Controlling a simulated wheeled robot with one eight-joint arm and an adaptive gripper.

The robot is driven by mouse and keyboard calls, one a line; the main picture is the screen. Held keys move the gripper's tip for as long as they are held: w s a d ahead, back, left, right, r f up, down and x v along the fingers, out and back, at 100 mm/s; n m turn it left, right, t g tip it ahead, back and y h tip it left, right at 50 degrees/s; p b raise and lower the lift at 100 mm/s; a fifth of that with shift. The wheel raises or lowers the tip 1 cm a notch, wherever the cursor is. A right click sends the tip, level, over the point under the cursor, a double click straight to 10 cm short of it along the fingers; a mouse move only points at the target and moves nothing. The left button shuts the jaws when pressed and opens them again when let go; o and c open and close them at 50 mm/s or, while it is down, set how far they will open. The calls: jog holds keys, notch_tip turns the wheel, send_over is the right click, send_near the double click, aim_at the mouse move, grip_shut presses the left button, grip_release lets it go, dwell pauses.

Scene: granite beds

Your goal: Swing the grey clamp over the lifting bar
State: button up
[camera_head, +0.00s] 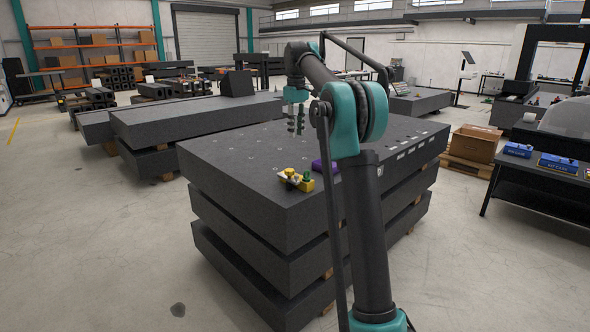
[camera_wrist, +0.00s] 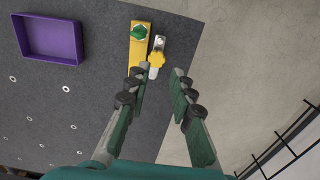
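A grey clamp plate (camera_wrist: 159,43) with a yellow star knob (camera_wrist: 156,59) lies near the edge of the granite slab (camera_wrist: 90,105). Just left of it in the wrist view is a long yellow piece (camera_wrist: 137,57) with a green knob (camera_wrist: 139,31). I cannot tell for certain which part is the lifting bar. In the head view the yellow piece (camera_head: 304,185) sits at the slab's front edge; the grey plate is hard to make out there. My gripper (camera_wrist: 160,82) is open and empty. In the head view my gripper (camera_head: 296,119) hangs above the slab, apart from the parts.
A purple tray (camera_wrist: 50,57) lies left of the yellow piece in the wrist view, partly behind my arm in the head view (camera_head: 319,166). The slab top has small inserts and is otherwise mostly clear. A black table with blue boxes (camera_head: 558,163) stands right.

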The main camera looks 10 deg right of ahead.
notch_tip(320, 180, down, 17)
jog(key=shift+f, duration=0.1)
dwell(0.5)
grip_shut()
